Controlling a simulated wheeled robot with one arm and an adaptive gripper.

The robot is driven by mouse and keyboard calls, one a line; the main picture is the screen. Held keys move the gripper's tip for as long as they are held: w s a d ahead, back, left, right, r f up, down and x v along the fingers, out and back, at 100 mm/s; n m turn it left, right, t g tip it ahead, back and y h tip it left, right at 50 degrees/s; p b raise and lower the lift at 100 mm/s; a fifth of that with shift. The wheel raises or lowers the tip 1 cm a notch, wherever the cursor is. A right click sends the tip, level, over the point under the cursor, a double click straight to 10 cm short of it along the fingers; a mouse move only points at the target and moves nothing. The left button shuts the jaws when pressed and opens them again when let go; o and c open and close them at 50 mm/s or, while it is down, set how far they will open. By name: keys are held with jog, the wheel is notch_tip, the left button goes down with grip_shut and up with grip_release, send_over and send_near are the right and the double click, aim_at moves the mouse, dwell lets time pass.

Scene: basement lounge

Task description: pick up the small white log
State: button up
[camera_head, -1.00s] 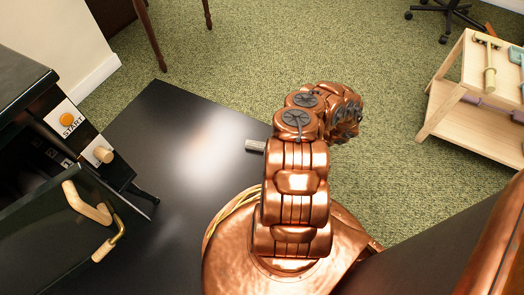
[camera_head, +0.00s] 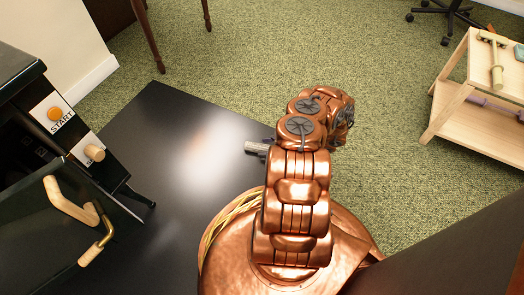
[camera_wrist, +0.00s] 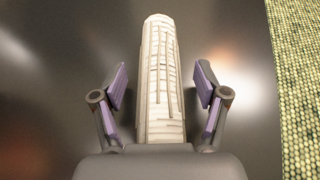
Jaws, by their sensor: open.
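The small white log (camera_wrist: 162,80) lies on a dark, shiny surface (camera_wrist: 50,60) in the wrist view, its length running away from my gripper. My gripper (camera_wrist: 161,85) is open, with a purple-padded finger on each side of the log and a gap on both sides. The near end of the log is hidden behind the gripper's body. In the head view the log (camera_head: 256,147) shows as a small pale piece left of my arm. A dark gripper finger shows beside it, and my arm hides the rest of the gripper.
A dark cabinet with a START button (camera_head: 54,114) and wooden handles (camera_head: 70,205) stands at the left. A wooden shelf (camera_head: 470,118) with tools stands at the right on green carpet (camera_head: 300,50). The dark surface around the log is otherwise clear.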

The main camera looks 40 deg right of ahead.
jog(key=shift+w+a, duration=0.15)
jog(key=c, duration=1.3)
